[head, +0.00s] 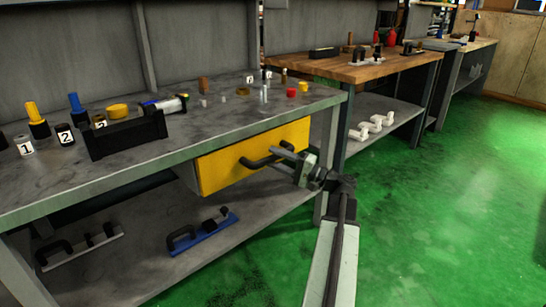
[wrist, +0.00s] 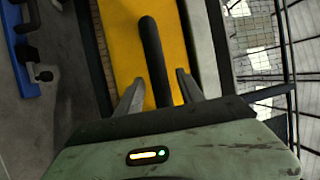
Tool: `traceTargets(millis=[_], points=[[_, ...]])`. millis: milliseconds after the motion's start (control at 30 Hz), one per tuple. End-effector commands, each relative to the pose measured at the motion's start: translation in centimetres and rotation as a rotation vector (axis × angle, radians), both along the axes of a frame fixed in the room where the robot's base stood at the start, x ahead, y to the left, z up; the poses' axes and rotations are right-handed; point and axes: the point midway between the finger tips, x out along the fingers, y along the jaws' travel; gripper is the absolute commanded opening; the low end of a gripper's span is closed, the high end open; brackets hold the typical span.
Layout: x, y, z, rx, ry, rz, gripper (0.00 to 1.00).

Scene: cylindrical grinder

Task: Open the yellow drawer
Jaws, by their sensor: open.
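The yellow drawer (head: 230,165) hangs under the grey workbench top, and its front looks close to flush with the bench edge. It has a dark bar handle (head: 262,160) on its front. My gripper (head: 290,155) is at the right part of the handle. In the wrist view the drawer front (wrist: 118,42) is yellow, and the dark handle (wrist: 154,60) runs between the two fingers of my gripper (wrist: 158,88). The fingers are apart, with a gap visible on each side of the handle. The handle's far end is partly hidden in the head view by my gripper.
The grey workbench top (head: 60,180) carries a black holder (head: 125,136), numbered parts and small cylinders. A lower shelf (head: 150,262) holds a blue-based fixture (head: 203,232). A wooden bench (head: 380,70) stands behind. The green floor (head: 440,200) is clear at right.

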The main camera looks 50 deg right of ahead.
Motion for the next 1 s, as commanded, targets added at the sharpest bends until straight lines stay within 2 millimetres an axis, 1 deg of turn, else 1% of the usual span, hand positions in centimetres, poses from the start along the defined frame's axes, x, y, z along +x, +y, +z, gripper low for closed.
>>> traceTargets(millis=[100,333,367,400,500,1000], points=[[0.68,0.23,0.15,0.0,0.0,0.0,0.45],[0.76,0.29,0.12,0.0,0.0,0.0,0.45],[0.76,0.29,0.12,0.0,0.0,0.001,0.37],[0.76,0.31,0.12,0.0,0.0,0.001,0.26],[0.77,0.32,0.12,0.0,0.0,0.001,0.0],[0.81,0.38,0.09,0.001,0.0,0.002,0.0]])
